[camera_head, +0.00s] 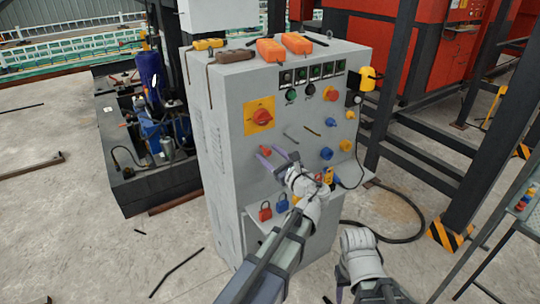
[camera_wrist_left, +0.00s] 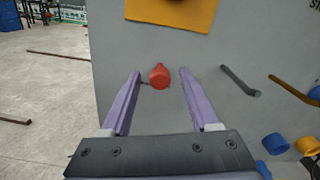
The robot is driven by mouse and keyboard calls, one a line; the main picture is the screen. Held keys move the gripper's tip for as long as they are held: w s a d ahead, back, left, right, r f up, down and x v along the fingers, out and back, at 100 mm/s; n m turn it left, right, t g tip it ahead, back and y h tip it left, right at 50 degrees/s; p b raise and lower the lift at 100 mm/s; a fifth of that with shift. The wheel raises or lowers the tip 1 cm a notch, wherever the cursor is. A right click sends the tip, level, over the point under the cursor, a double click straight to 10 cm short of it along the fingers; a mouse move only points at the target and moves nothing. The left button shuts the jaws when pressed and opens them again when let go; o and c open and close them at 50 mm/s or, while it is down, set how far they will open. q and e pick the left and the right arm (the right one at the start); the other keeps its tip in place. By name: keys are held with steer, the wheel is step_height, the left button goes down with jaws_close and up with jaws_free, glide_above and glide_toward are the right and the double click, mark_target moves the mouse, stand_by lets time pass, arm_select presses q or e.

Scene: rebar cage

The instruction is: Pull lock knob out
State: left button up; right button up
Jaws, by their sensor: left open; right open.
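A small red knob (camera_head: 265,150) sticks out of the front of the grey cabinet (camera_head: 232,150), below the yellow plate with its red rotary switch (camera_head: 260,116). I take it to be the lock knob. It also shows in the left wrist view (camera_wrist_left: 159,76), between the two purple fingertips, with a gap on each side. My left gripper (camera_head: 268,153) is open in front of the panel and holds nothing. My right gripper (camera_head: 340,296) is low at the bottom edge, away from the cabinet. Its fingers are only partly visible.
Grey and brown levers (camera_wrist_left: 240,81) and blue and yellow knobs (camera_head: 326,154) are right of the red knob. Red and blue padlocks (camera_head: 265,211) hang below. Orange devices (camera_head: 270,50) lie on the cabinet top. A black cable (camera_head: 385,238) runs along the floor.

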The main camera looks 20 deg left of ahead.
arm_select(q)
steer(key=v, duration=0.7)
steer(key=shift+s+d, duration=0.25)
steer(key=shift+d, duration=0.1)
steer(key=s+a+f+n+g+h, duration=0.2)
steer(key=s+f+n+g+h, duration=0.25)
steer(key=f+n, duration=0.4)
steer(key=s+a+f+n+g+h, duration=0.2)
steer(key=s+f+n+g+h, duration=0.3)
steer(key=f+n, duration=0.4)
steer(key=s+d+f+n+g+h, duration=0.1)
steer(key=s+d+f+h, duration=0.1)
steer(key=s+d, duration=0.45)
steer(key=s+d+f+n+g+h, duration=0.15)
steer(key=s+d, duration=0.25)
steer(key=d, duration=0.6)
step_height(320, 180, up, 12)
steer(key=m+p, duration=0.1)
steer(key=p, duration=1.1)
steer(key=shift+s+f+t+p, duration=0.15)
steer(key=shift+s+t+p, duration=0.15)
steer(key=shift+s+t, duration=0.1)
